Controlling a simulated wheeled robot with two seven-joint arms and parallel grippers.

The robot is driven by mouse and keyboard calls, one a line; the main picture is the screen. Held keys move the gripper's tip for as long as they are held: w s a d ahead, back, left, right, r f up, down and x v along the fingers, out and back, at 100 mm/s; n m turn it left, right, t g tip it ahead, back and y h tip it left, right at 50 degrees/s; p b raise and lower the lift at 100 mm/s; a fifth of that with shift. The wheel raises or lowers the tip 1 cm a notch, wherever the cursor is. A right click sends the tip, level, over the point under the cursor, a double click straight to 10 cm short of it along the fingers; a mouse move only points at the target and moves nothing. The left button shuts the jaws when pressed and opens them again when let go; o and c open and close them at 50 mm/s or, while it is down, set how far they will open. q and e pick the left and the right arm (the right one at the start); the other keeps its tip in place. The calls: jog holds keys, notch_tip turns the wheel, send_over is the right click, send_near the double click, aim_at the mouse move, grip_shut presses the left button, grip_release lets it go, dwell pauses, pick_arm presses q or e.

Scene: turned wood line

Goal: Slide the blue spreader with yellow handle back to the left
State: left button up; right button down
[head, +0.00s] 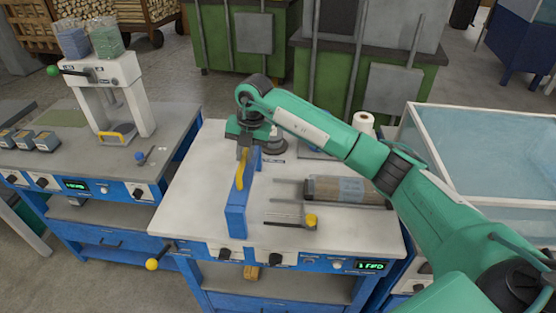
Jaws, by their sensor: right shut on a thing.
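The blue spreader (236,212) with its yellow handle (240,181) stands on the white top of the middle bench (190,205). Its long side runs from front to back. My right gripper (246,148) comes down from above at the spreader's far end and is shut on the spreader. The exact contact of the fingers is partly hidden by the gripper and wrist. My left gripper is not in the head view.
Left of the spreader the benchtop is bare. To its right lie a wrapped roll (345,191) between metal rods and a yellow knob (311,220). A press (120,95) stands on the left bench. A glass-walled tank (490,150) is at the right.

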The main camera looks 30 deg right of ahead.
jog(key=w+a+b, duration=0.1)
jog(key=w+a, duration=0.3)
jog(key=a, duration=0.3)
jog(key=shift+w, duration=0.15)
jog(key=shift+r, duration=0.15)
jog(key=c, duration=1.5)
grip_release()
jog(key=shift+o, duration=0.7)
jog(key=shift+w+a, duration=0.15)
jog(key=shift+a, duration=0.05)
jog(key=shift+d, duration=0.1)
